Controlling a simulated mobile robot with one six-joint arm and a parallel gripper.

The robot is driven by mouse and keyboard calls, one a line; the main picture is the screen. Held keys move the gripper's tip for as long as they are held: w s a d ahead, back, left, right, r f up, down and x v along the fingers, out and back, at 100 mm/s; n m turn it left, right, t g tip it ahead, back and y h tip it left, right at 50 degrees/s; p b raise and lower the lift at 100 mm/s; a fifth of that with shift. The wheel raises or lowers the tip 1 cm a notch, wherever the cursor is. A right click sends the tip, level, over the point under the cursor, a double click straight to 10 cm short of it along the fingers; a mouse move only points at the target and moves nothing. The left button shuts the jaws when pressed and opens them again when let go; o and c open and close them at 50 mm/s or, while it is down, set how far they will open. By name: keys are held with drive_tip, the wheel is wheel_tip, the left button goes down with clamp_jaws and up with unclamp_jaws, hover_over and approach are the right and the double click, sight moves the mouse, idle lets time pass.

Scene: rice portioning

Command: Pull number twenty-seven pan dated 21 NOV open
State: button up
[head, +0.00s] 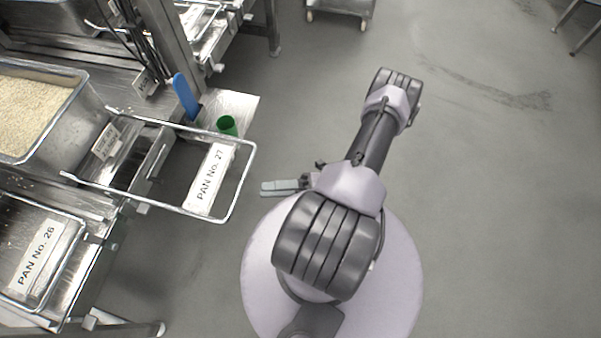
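The wire frame labelled PAN No. 27 (236,199) sticks out from the metal rack at left centre. Its white label (210,178) faces up. A steel pan of rice (75,120) stands behind it at the left edge, with a small tag (106,141) too small to read. I cannot read a 21 NOV date anywhere. My gripper (266,187) has pale fingers pointing left, just right of the frame's front bar and apparently apart from it. Seen from above, its opening cannot be judged. Nothing shows in it.
A second wire frame labelled PAN No. 26 (76,243) lies at lower left. A blue-handled tool (185,96) and a green cup (227,125) stand beyond frame 27. A wheeled cart (340,6) is at the top. The grey floor (500,200) at right is clear.

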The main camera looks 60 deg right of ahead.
drive_tip(key=v, duration=0.9)
drive_tip(key=w+a+r+n+g+h, duration=0.2)
drive_tip(key=w+r+n+g, duration=0.5)
drive_tip(key=r+n, duration=0.4)
drive_tip(key=w+a+r+n+g+h, duration=0.2)
drive_tip(key=w+a+r+n+g, duration=0.15)
drive_tip(key=r+n+g, duration=0.6)
drive_tip(key=s+a+r+n+t+h, duration=0.2)
drive_tip(key=a+r+n+t+h, duration=0.5)
drive_tip(key=a+r+n, duration=0.9)
drive_tip(key=r+n, duration=0.1)
drive_tip(key=n, duration=0.3)
drive_tip(key=shift+a, duration=0.2)
